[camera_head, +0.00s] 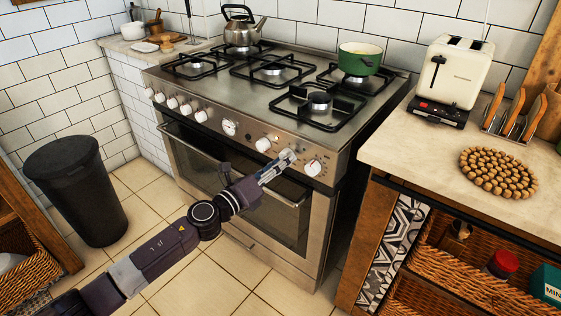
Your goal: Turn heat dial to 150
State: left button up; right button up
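The stove's front panel (245,135) carries a row of white dials. A dial (263,144) sits just left of my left gripper (286,158), and another dial (313,168) sits just right of it. The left gripper's arm comes in from the lower left. Its fingertips are at the panel between these two dials, over a spot where a further dial seems to be mostly hidden. I cannot tell whether the fingers are closed on it. The dial markings are too small to read. My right gripper is not in view.
A green pot (360,60) and a steel kettle (241,27) stand on the stove top. The oven door (225,172) below the panel is shut. A counter (400,150) with a toaster (453,72) is at right. A black bin (78,190) stands at left on open floor.

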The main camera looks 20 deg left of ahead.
pick_arm(q)
jog(key=shift+o, duration=1)
jog(key=shift+r, duration=0.1)
jog(key=v, duration=1.2)
